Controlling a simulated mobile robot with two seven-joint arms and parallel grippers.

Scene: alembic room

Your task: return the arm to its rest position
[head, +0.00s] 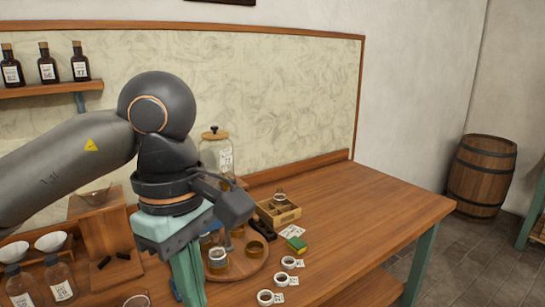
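My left arm (70,165) comes in from the left at mid-height and bends down over the wooden table (380,210). Its dark wrist is above the table's left part. My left gripper (187,280), teal and grey, points down in front of a round wooden tray (248,266) and partly hides it. The fingertips are not clear, so I cannot tell whether it is open or shut, or whether it holds anything. My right gripper is not in view.
A lidded glass jar (215,150) stands behind the wrist. Bottles (60,282) and a wooden stand (100,225) are at left. The table's right part is clear.

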